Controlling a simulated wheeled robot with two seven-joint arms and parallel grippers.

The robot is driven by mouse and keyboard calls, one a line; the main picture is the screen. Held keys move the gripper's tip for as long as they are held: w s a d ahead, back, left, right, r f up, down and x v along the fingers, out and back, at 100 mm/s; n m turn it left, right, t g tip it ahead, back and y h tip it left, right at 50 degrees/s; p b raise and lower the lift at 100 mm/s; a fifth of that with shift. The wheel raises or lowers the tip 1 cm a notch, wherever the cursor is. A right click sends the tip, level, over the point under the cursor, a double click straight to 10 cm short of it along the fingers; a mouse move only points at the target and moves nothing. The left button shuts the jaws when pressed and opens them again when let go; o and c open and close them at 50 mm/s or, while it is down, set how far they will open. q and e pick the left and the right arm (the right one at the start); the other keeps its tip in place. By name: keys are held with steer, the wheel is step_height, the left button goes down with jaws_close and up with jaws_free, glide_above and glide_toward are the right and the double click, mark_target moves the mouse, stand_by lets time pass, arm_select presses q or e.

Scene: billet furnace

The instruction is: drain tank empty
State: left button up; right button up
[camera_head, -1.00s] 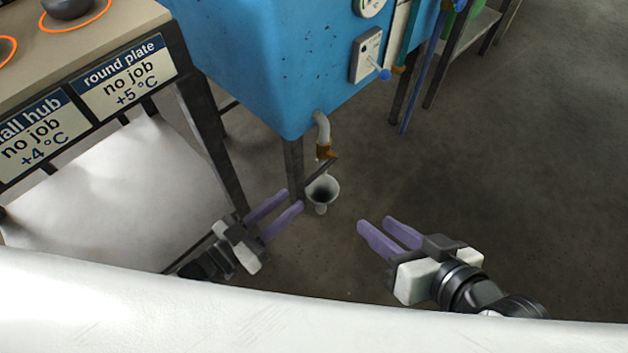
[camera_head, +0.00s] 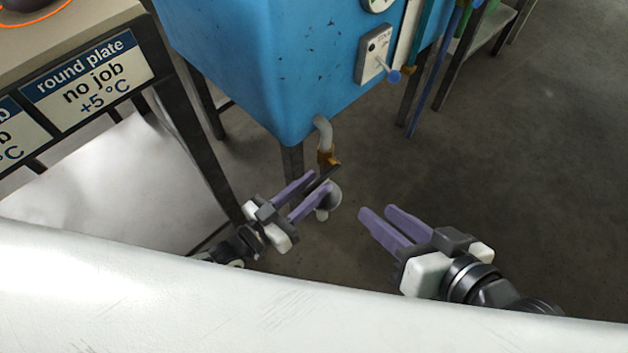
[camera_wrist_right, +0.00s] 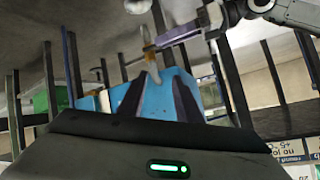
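The blue tank (camera_head: 260,70) stands on dark legs. A grey drain pipe (camera_head: 322,132) bends down from its lower corner to a brass valve (camera_head: 327,158) with a dark lever handle. Below is a pale funnel-like drain (camera_head: 334,200), partly hidden by my left gripper (camera_head: 320,181). My left gripper is open, its purple fingertips close to the lever, which appears between them; contact cannot be told. My right gripper (camera_head: 378,211) is open and empty, to the right of the drain. The right wrist view shows the valve (camera_wrist_right: 149,52) and a left-gripper finger (camera_wrist_right: 180,34) beside it.
A bench with a "round plate" sign (camera_head: 88,80) and a pale lower shelf (camera_head: 110,185) stands at the left. A switch box with a blue-tipped lever (camera_head: 394,76) is on the tank's side. The floor (camera_head: 510,170) at the right is clear.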

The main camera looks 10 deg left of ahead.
arm_select(q)
steer(key=shift+c, duration=0.3)
jaws_close()
